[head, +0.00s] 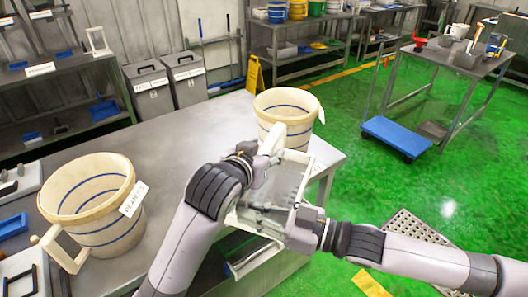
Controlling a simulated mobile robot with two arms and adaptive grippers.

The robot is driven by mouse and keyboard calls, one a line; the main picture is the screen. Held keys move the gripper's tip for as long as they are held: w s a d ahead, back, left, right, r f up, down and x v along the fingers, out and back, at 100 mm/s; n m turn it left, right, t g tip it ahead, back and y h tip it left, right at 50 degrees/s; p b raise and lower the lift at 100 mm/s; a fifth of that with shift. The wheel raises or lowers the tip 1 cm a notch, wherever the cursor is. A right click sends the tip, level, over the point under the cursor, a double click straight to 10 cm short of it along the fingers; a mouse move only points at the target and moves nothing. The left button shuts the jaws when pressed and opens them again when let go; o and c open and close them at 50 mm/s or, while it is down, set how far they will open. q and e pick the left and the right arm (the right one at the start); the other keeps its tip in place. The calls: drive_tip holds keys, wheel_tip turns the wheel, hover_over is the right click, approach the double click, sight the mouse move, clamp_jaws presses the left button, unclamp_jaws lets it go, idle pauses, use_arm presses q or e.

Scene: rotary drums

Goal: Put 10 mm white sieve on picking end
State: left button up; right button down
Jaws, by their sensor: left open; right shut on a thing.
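A white-framed sieve (281,178) with a pale, see-through mesh is tilted in front of me, near the right end of the grey metal table (178,150). My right gripper (270,212) is shut on the sieve near its lower edge. My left gripper (272,143) is open at the sieve's upper edge, close to it; I cannot tell whether it touches. My two arms hide parts of the sieve and the table. The sieve's size marking cannot be read. No label reading "picking end" is legible.
A cream drum with blue stripes (108,232) and a tag stands on the table at left. Another cream drum (283,105) stands behind the sieve. Two grey bins (150,92) stand behind the table. A blue-decked trolley (398,136) is at right. Green floor between is mostly clear.

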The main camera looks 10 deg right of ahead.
use_arm(q)
drive_tip(key=shift+c, duration=0.2)
use_arm(e)
drive_tip(key=shift+r, duration=0.15)
use_arm(q)
clamp_jaws()
idle(0.5)
drive_tip(key=shift+r, duration=0.15)
use_arm(e)
drive_tip(key=c, duration=2)
unclamp_jaws()
drive_tip(key=o, duration=0.4)
drive_tip(key=shift+o, duration=0.2)
